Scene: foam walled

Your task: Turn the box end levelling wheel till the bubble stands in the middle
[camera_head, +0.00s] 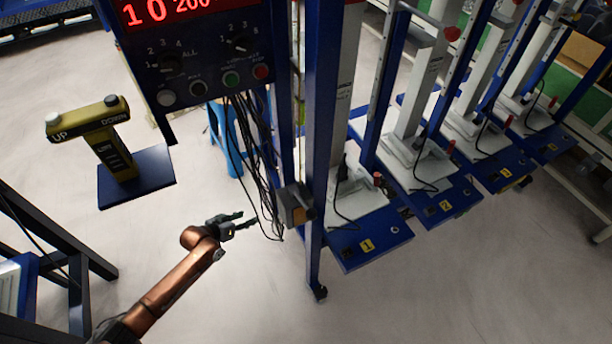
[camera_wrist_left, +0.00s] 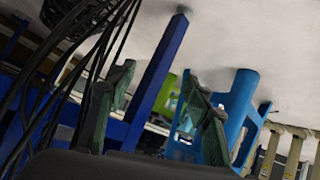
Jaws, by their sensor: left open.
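I cannot make out a levelling wheel or a bubble in either view. A control box (camera_head: 205,60) with a red display, knobs and buttons hangs at the upper left in the head view. A small grey and orange box (camera_head: 297,204) is on the blue upright post (camera_head: 321,130). My left gripper (camera_head: 247,219) is open and empty, left of that post and below the control box, close to hanging black cables. In the left wrist view its two fingers (camera_wrist_left: 162,82) stand apart with nothing held between them. My right gripper is in neither view.
Black cables (camera_head: 259,160) hang beside my left gripper and show in the wrist view (camera_wrist_left: 75,55). A yellow UP/DOWN unit (camera_head: 108,140) stands on a blue plate at left. Numbered blue stations (camera_head: 440,205) line the right. A blue stool (camera_head: 222,140) is behind. The foreground floor is clear.

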